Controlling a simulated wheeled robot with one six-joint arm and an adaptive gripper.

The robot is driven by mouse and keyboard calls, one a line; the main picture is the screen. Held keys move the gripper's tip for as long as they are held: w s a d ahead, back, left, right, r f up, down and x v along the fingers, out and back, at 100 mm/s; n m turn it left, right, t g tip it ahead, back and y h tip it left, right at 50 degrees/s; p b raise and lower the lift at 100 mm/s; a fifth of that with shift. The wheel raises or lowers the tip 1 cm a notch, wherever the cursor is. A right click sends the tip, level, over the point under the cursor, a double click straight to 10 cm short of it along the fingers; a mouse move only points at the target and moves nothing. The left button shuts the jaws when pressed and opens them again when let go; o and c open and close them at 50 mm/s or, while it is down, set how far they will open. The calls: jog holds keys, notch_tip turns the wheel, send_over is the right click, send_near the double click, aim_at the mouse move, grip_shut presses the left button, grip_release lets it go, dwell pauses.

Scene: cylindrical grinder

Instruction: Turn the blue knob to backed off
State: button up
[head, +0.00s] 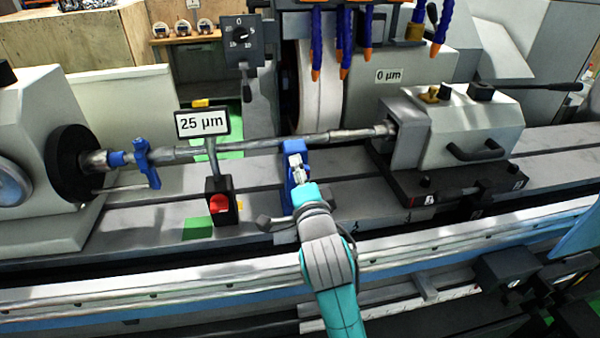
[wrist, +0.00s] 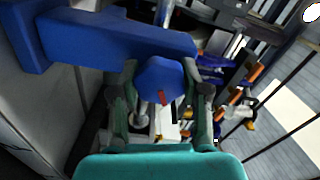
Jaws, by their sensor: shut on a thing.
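The blue knob (wrist: 160,79) is faceted and carries a small red mark on its lower edge in the wrist view. My gripper (wrist: 161,88) has one finger on each side of the knob and is shut on it. A blue steady-rest body (wrist: 110,34) lies just beyond the knob. In the head view my gripper (head: 297,168) is at the front of the blue steady rest (head: 292,150), under the long workpiece (head: 240,145). The knob itself is hidden there by my gripper.
A sign reading 25 µm (head: 202,123) stands left of my gripper above a red button box (head: 220,203). A dark dial box (head: 241,42) hangs above. The tailstock (head: 455,125) stands right, the headstock (head: 40,150) left.

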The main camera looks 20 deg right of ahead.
jog(key=n, duration=1.2)
jog(key=shift+n, duration=0.3)
dwell(0.4)
jog(key=o, duration=1.2)
jog(key=shift+c, duration=0.2)
notch_tip(320, 180, up, 10)
jog(key=shift+s, duration=0.1)
